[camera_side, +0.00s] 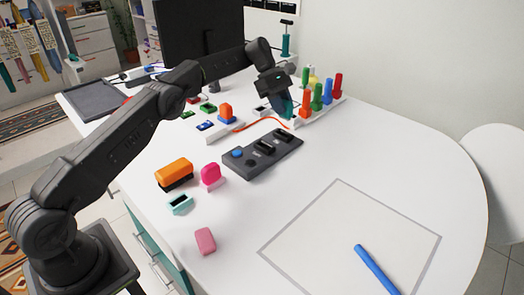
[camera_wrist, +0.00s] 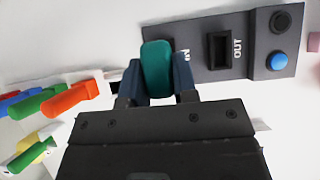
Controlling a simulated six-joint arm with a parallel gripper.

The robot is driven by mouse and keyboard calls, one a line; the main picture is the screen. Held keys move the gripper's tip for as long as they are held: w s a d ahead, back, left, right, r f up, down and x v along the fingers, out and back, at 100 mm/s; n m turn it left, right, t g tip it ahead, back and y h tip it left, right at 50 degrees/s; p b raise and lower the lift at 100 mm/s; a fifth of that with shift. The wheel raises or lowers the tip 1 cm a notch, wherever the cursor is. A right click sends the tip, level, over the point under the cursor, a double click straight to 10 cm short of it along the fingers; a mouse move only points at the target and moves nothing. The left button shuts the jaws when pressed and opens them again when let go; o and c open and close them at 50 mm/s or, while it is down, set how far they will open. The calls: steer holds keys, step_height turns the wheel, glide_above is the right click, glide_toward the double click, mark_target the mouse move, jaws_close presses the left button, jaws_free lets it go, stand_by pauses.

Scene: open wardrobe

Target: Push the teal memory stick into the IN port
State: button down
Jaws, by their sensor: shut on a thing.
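My gripper (camera_wrist: 155,82) is shut on the teal memory stick (camera_wrist: 156,68), one finger on each side of it. In the side view my gripper (camera_side: 284,108) is over the far right end of the dark port panel (camera_side: 240,169), and the teal stick (camera_side: 285,104) is partly hidden by the fingers. In the wrist view the panel (camera_wrist: 200,70) shows an OUT slot (camera_wrist: 219,50) and a partly covered IN label (camera_wrist: 186,56). The IN port is hidden behind the stick and finger, so I cannot tell whether the stick touches it.
A white rack (camera_side: 336,102) with red, green and blue-handled sticks stands close right of my gripper. An orange cord (camera_side: 262,121) lies behind the panel. Orange (camera_side: 174,171) and pink (camera_side: 211,174) blocks lie at front left. A blue pen (camera_side: 376,269) lies at front right.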

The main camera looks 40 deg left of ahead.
mark_target(282, 116)
steer(key=shift+f, duration=1.9)
steer(key=shift+f, duration=1.4)
steer(key=c, duration=0.8)
jaws_free()
